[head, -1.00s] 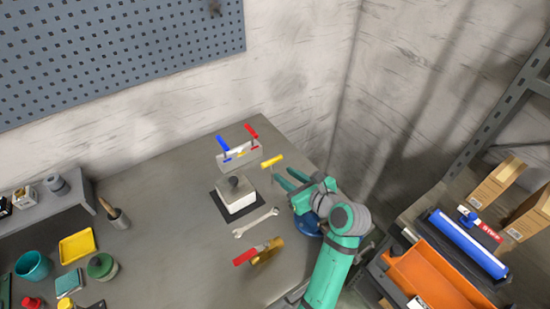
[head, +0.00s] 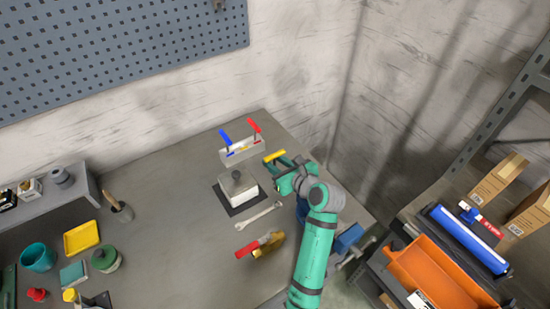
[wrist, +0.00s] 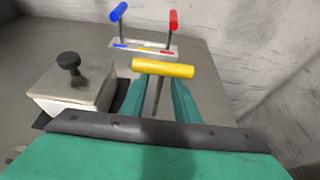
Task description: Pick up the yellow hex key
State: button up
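The yellow hex key has a thick yellow handle (head: 274,156) lying crosswise on top of a thin grey shaft. In the wrist view its handle (wrist: 163,68) is straight ahead, and the shaft runs down between my two teal fingers. My gripper (head: 278,170) is at the key; its fingers (wrist: 158,92) stand on either side of the shaft with gaps visible. The handle lies across the far ends of the fingers. Whether it touches them I cannot tell.
A pale holder (head: 243,150) with a blue-handled key (head: 225,138) and a red-handled key (head: 255,126) stands just behind. A white block with a dark knob (head: 238,186) is close left of my gripper. A wrench (head: 258,215) and a red-handled tool (head: 261,245) lie nearer.

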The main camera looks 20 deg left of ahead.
grip_shut()
